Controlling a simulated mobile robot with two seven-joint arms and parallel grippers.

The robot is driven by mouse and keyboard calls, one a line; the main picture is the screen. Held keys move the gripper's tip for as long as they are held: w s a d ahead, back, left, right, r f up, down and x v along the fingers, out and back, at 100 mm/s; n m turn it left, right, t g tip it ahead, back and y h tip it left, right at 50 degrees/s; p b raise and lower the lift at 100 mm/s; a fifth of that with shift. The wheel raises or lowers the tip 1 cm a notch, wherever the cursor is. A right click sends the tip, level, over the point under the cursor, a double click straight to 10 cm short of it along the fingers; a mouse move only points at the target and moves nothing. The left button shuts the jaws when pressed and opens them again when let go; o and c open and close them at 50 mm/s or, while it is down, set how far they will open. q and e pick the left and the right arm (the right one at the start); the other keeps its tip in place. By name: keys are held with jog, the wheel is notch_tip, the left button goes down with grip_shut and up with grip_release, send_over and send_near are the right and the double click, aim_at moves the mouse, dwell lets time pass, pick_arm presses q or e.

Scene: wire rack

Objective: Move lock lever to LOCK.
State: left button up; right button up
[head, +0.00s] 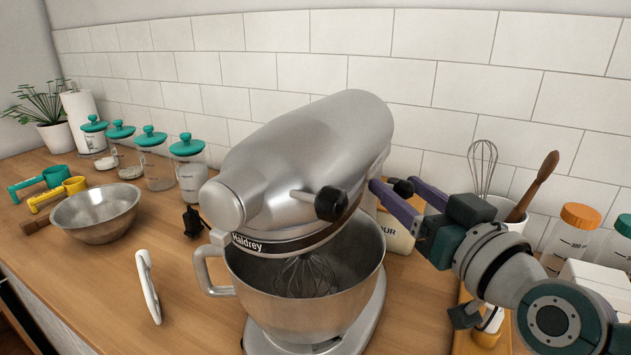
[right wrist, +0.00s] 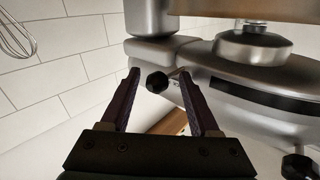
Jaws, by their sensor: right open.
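The silver stand mixer (head: 300,140) stands on the wooden counter with its head down over the steel bowl. A black-knobbed lever (head: 403,187), likely the lock lever, sticks out at the rear of the mixer's side. Its knob also shows in the right wrist view (right wrist: 157,82). Another black-knobbed lever (head: 330,203) is nearer the front of the head. My right gripper (head: 394,184) is open, its purple fingers pointing at the mixer. In the right wrist view, the rear knob appears between the fingertips (right wrist: 158,74), with gaps on both sides. Lever markings are not readable. My left gripper is not in view.
The mixer bowl (head: 305,297) holds a wire whisk attachment. A flour container (head: 397,238) and a utensil crock (head: 510,215) stand close to my right arm. A metal bowl (head: 97,213) and a white handled item (head: 148,287) lie left. The counter's front left is mostly clear.

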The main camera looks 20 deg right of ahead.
jog(key=s, duration=1)
jog(key=shift+a+b, duration=0.2)
jog(key=shift+b, duration=0.1)
jog(key=shift+w+a, duration=0.1)
jog(key=s+a+f+n+g+y, duration=0.4)
jog(key=a+f+g, duration=0.25)
jog(key=a, duration=0.35)
jog(key=s+d+f+g+h, duration=0.2)
jog(key=s+g+h, duration=0.1)
jog(key=s+g, duration=0.55)
jog(key=w+p+v, duration=0.2)
jog(key=p+v, duration=1.4)
jog(key=p, duration=0.1)
jog(key=w+a+r+p+v, duration=0.1)
jog(key=w+p+v, duration=0.2)
jog(key=p+v, duration=1.3)
notch_tip(320, 180, up, 2)
jog(key=shift+d+t+p, duration=0.2)
jog(key=shift+t+p, duration=0.1)
jog(key=shift+p, duration=0.05)
